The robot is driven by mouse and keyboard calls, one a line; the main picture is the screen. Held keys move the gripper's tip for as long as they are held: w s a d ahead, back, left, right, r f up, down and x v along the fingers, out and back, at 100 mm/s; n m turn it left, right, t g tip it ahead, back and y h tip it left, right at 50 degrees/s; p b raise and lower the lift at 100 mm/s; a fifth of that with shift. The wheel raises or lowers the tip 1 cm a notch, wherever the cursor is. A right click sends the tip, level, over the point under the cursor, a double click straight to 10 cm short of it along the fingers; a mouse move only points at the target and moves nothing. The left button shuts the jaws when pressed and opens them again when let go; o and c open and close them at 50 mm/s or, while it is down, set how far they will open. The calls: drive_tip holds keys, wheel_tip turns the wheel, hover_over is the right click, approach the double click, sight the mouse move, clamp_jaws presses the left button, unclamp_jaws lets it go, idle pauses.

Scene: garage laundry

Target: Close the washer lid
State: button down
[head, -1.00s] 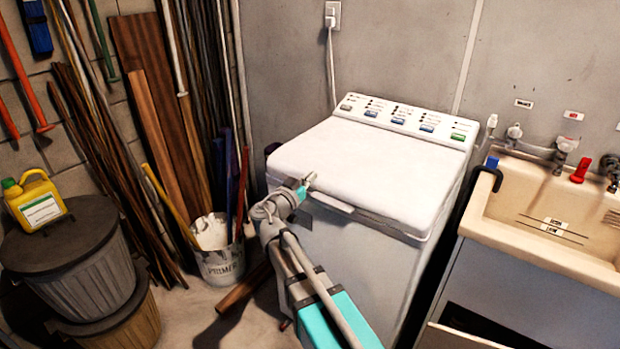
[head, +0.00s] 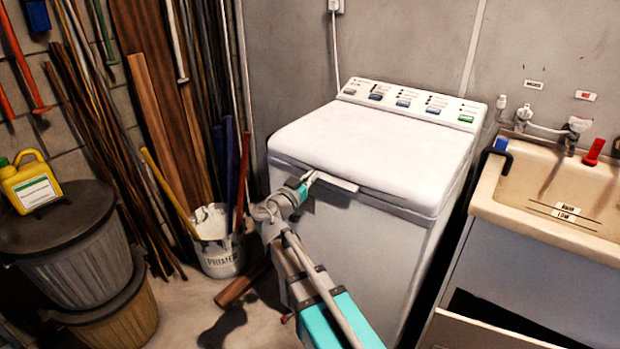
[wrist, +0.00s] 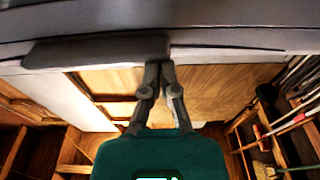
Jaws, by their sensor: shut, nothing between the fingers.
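The white washer (head: 352,240) stands in the middle of the head view. Its white lid (head: 375,142) lies down flat over the top, level with the body; I cannot tell whether a thin gap remains under it. A lip (head: 334,182) sticks out from the lid's front edge and also shows in the wrist view (wrist: 95,53). My gripper (head: 312,177) is at the front edge by the left part of this lip. In the wrist view my gripper's fingertips (wrist: 158,68) are together and empty, right at the lip's end. Whether they touch it is unclear.
A sink (head: 560,195) stands close on the washer's right. A white primer bucket (head: 218,258) with sticks stands left of the washer, with boards leaning behind. Lidded bins (head: 75,250) with a yellow jug (head: 30,185) are at far left. Some floor between is free.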

drive_tip(key=shift+s+d+f, duration=0.15)
drive_tip(key=shift+s+f, duration=0.2)
drive_tip(key=shift+f, duration=0.05)
drive_tip(key=shift+r, duration=0.1)
drive_tip(key=shift+w+r+p, duration=0.2)
drive_tip(key=shift+r+p, duration=0.8)
drive_tip(key=shift+p, duration=0.15)
drive_tip(key=r+b+v, duration=0.1)
drive_tip(key=v, duration=0.8)
drive_tip(key=shift+a+f, duration=0.3)
drive_tip(key=shift+a, duration=0.05)
drive_tip(key=shift+s, duration=0.1)
drive_tip(key=shift+d, duration=0.1)
